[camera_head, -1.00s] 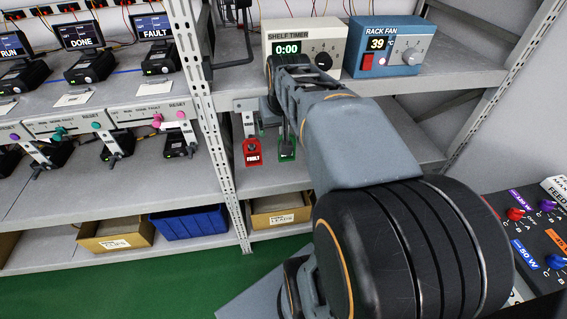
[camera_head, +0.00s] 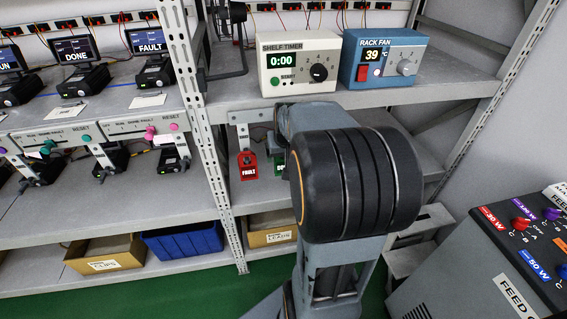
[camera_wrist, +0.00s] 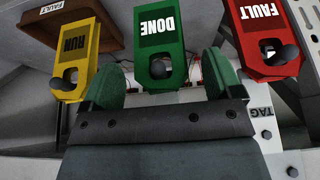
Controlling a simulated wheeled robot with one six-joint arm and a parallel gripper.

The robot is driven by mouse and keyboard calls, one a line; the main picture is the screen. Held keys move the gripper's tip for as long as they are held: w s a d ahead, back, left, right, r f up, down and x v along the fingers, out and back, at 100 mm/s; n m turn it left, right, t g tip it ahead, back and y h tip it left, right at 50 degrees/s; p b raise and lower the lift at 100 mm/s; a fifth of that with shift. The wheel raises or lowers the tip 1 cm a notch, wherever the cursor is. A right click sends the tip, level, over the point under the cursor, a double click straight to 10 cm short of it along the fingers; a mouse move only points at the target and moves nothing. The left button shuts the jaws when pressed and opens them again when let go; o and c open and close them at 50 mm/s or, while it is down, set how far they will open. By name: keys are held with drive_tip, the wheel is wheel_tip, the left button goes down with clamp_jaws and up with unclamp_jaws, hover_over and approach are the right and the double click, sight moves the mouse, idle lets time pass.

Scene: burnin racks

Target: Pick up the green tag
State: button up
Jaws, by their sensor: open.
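The green DONE tag (camera_wrist: 162,30) hangs from a dark round peg in the wrist view, between a yellow RUN tag (camera_wrist: 76,45) on the left and a red FAULT tag (camera_wrist: 265,35) on the right. My gripper (camera_wrist: 164,72) is open. Its two green-padded fingers stand on either side of the green tag's lower end, with a gap on both sides. In the head view only a sliver of the green tag (camera_head: 279,165) shows beside my arm. The red tag (camera_head: 248,166) is clear there; my gripper is hidden behind my arm.
A shelf timer (camera_head: 298,62) and a rack fan box (camera_head: 383,58) stand on the shelf above. A white plate marked TAG (camera_wrist: 262,112) is close to my right finger in the wrist view. Bins (camera_head: 183,241) sit below; a feed box (camera_head: 490,270) stands at right.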

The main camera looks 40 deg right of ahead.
sight(283, 161)
drive_tip(key=shift+x, duration=1.6)
drive_tip(key=shift+s, duration=0.1)
drive_tip(key=shift+c, duration=0.4)
drive_tip(key=c, duration=0.9)
